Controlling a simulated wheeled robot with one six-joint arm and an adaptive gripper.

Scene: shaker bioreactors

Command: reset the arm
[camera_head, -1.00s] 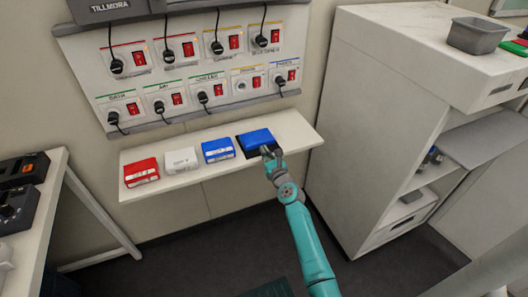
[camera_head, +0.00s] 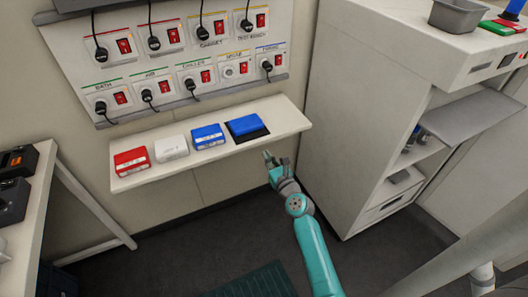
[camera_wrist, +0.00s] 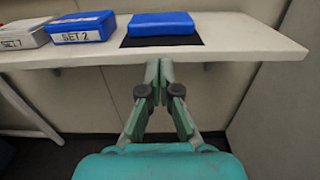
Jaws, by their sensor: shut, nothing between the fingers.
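My teal arm reaches up from the bottom of the head view, and my gripper (camera_head: 271,157) is just in front of the right part of the wall shelf, apart from it. In the wrist view my gripper (camera_wrist: 160,66) has its fingertips together with nothing between them, below the shelf's front edge. A plain blue box (camera_head: 247,125) lies on a black mat (camera_head: 254,136) at the right of the shelf (camera_head: 290,125). The same blue box (camera_wrist: 162,23) is beyond the fingertips in the wrist view.
A blue box marked SET 2 (camera_head: 207,137), a white box (camera_head: 171,148) and a red box (camera_head: 131,162) stand on the shelf. A panel of plugs and red switches (camera_head: 180,62) hangs above. A white cabinet (camera_head: 370,120) stands at right. Floor below the shelf looks mostly clear.

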